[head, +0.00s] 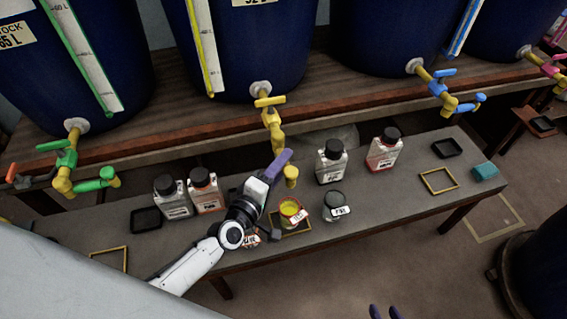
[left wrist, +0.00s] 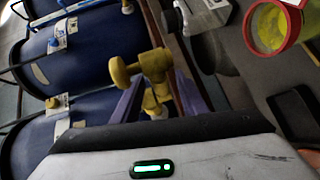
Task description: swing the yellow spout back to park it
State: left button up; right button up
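The yellow spout (head: 291,177) hangs from the yellow tap (head: 272,124) on the middle vat. It points out over the table, with its end near and above a jar of yellow liquid (head: 290,208). My left gripper (head: 281,161) is at the spout, and its purple finger hides the spout's middle. In the left wrist view the yellow spout (left wrist: 150,66) shows between and beyond two purple fingers, which are spread with gaps beside it. I cannot tell whether either finger touches it. My right gripper (head: 384,311) shows only two separate purple fingertips at the bottom edge, away from everything.
The jar stands in a yellow-framed square. Labelled bottles (head: 331,163) stand behind and to both sides, and a grey-lidded jar (head: 335,204) stands to its right. Green (head: 95,184) and blue (head: 465,106) spouts hang from neighbouring vats.

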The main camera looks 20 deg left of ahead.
pick_arm(q)
jog(key=shift+w+d+f, duration=0.1)
jog(key=shift+w, duration=0.45)
grip_shut()
